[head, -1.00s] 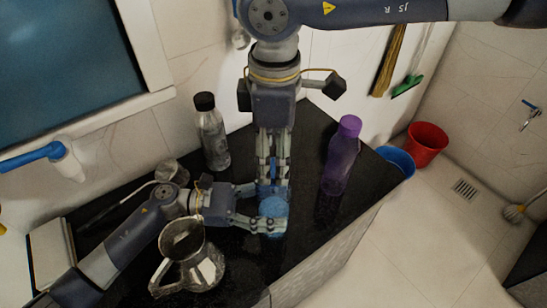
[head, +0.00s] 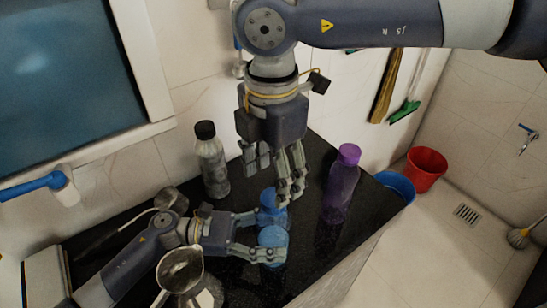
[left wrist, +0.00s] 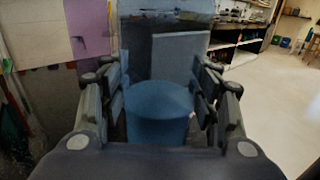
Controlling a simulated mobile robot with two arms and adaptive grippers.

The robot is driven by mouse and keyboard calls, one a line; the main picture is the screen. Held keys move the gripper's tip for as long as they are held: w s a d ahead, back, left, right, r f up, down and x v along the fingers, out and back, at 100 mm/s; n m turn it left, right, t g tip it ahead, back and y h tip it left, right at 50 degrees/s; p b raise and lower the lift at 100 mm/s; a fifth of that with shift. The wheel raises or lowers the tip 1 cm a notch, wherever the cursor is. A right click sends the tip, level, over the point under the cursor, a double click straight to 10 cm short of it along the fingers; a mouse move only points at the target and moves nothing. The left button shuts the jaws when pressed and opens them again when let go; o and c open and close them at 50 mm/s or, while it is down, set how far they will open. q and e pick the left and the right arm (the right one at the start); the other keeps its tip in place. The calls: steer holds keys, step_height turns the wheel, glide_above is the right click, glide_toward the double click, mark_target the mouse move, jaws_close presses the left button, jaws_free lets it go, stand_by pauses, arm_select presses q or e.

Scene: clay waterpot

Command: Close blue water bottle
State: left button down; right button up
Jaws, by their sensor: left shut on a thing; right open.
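The blue water bottle (head: 272,237) stands upright on the dark counter, between the fingers of my left gripper (head: 262,236), which is shut on it. In the left wrist view a blue cylinder (left wrist: 157,118) with a round flat-looking top sits between both fingers. A second blue part (head: 269,214) shows just behind in the head view; I cannot tell whether it belongs to the same bottle. My right gripper (head: 270,184) is open above this part, its fingers spread and pointing down. The right fingers hide some of the blue part, so I cannot tell whether a lid is seated.
A purple bottle (head: 341,190) stands to the right. A clear bottle with a black cap (head: 213,167) stands at the back left. A metal jug (head: 181,272) is in front of my left arm. A red bucket (head: 425,170) and a blue bucket (head: 397,186) stand beyond the counter.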

steer(key=n, duration=0.7)
steer(key=shift+r, duration=0.2)
steer(key=n, duration=0.7)
steer(key=shift+s+a+r, duration=0.1)
steer(key=shift+r, duration=0.1)
steer(key=n, duration=0.6)
steer(key=shift+r+n, duration=0.2)
steer(key=shift+n, duration=0.2)
steer(key=n, duration=0.6)
steer(key=shift+r+n, duration=0.25)
steer(key=shift+n, duration=0.15)
steer(key=n, duration=0.3)
steer(key=shift+r, duration=0.1)
steer(key=n, duration=0.5)
steer(key=shift+r, duration=0.15)
steer(key=n, duration=0.5)
steer(key=shift+r, duration=0.2)
steer(key=n, duration=0.4)
steer(key=shift+w+d+r, duration=0.1)
steer(key=shift+w+d, duration=0.1)
steer(key=shift+d, duration=0.05)
